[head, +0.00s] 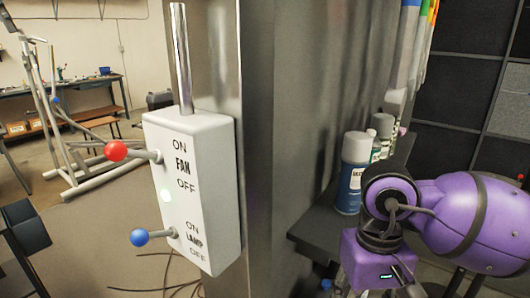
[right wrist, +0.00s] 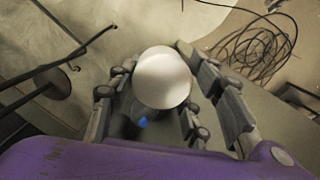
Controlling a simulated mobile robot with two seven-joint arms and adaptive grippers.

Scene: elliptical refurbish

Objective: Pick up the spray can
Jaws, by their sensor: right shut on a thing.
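My right gripper (right wrist: 156,62) is shut on a white round-topped thing (right wrist: 165,78) in the right wrist view, with fingers on both sides of it. It looks like the white cap of a spray can seen from above; its lower body is mostly hidden, so I cannot be sure. In the head view my purple right arm reaches down at the right, and the fingers are mostly below the picture edge. A blue spray can with a pale cap (head: 352,175) stands upright on the dark shelf, behind and left of my right wrist. My left gripper is not in view.
A white switch box (head: 200,190) with a red-knobbed fan lever (head: 116,151) and a blue-knobbed lamp lever (head: 139,237) is fixed at a metal column. More cans and bottles (head: 382,125) stand behind the blue can. Cables (right wrist: 262,45) lie on the floor.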

